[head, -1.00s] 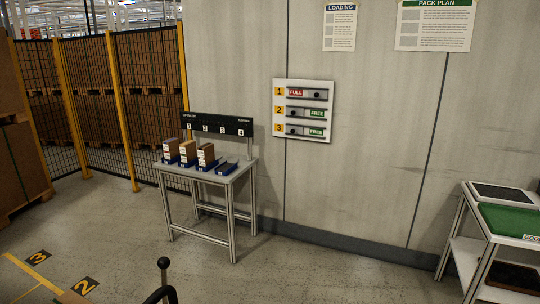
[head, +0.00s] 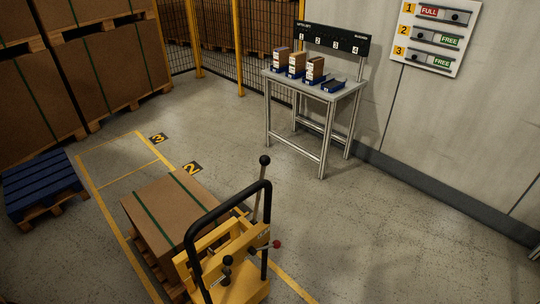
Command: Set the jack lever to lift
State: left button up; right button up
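A yellow jack (head: 235,265) with a black looped handle (head: 213,208) stands at the bottom centre of the head view. A long grey lever with a black ball knob (head: 265,160) rises nearly upright behind the right side of the handle. A short lever with a red knob (head: 277,244) sticks out to the right. A small black-knobbed part (head: 227,260) sits inside the handle loop. I cannot tell which of these is the jack lever, and no lift mark is readable. Neither of my grippers is in view.
A strapped carton (head: 172,215) on a pallet stands beside the jack. A blue pallet (head: 42,185) lies at the left by stacked cartons (head: 110,70). A small table (head: 318,90) with bins stands by the wall under no sign. Floor to the jack's right is clear.

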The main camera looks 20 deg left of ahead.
aim_at(276, 244)
jog(key=j+u, duration=0.25)
jog(key=u, duration=0.2)
jog(key=j+u, duration=0.3)
jog(key=u, duration=0.15)
jog(key=i+l+u, duration=0.1)
jog(key=l+u, duration=1)
jog(key=l, duration=0.9)
jog(key=k+l+u, duration=0.15)
jog(key=l, duration=0.85)
